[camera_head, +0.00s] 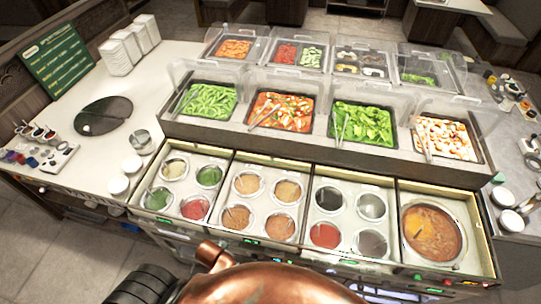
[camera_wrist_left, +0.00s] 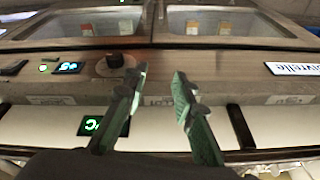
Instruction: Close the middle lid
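Clear lids stand raised over the row of food pans in the head view. The two inner ones are behind the red-orange pan (camera_head: 285,83) and the leafy green pan (camera_head: 368,92). I cannot tell which lid counts as the middle one. In front, the sauce wells (camera_head: 245,215) show their contents uncovered. My left gripper (camera_wrist_left: 160,75) shows in the left wrist view, with its two dark green fingers apart and nothing between them. It is in front of the counter's control panel. My right gripper is in neither view.
The wrist view shows the front panel with a dark knob (camera_wrist_left: 115,60), a lit display (camera_wrist_left: 68,67) and a white label (camera_wrist_left: 292,68). In the head view, small white cups (camera_head: 120,184) and a dark round plate (camera_head: 104,115) stand on the left counter.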

